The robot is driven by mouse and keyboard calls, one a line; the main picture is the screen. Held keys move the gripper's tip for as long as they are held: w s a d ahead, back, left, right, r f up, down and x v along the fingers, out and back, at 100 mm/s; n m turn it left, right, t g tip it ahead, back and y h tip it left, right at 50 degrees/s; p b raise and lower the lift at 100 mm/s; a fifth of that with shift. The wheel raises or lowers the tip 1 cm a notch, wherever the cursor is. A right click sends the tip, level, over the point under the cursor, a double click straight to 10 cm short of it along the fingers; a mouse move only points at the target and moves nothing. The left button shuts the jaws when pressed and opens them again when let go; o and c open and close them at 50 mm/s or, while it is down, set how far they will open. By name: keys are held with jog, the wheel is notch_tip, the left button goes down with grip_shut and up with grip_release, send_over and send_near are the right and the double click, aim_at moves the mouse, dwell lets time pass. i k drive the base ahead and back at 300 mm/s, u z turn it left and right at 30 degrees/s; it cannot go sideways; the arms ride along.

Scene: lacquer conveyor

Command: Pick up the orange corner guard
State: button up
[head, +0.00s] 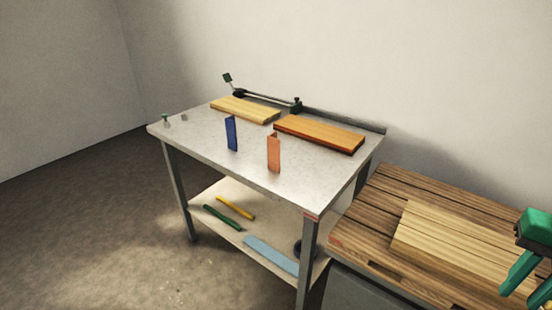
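The orange corner guard (273,154) stands upright on the grey-topped table (190,138), near its front edge and right of the middle. A blue corner guard (231,134) stands upright to its left, apart from it. My gripper (522,281) is at the lower right edge of the head view, green, with its fingers pointing down and a gap between them. It is well to the right of the orange guard, over the wooden bench. Nothing shows between the visible parts of the fingers. Part of the gripper is cut off by the picture edge.
A pale board (245,110) and a reddish-brown board (319,134) lie at the table's back, before a clamp bar (265,99). A wooden bench (372,217) with a light board (430,235) adjoins at right. A lower shelf (215,195) holds tools. The tabletop's front left is mostly clear.

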aim_at(274, 143)
jog(key=z, duration=2.1)
jog(key=k, duration=1.25)
jog(key=u, duration=1.6)
jog(key=i, duration=0.5)
jog(key=u, duration=0.05)
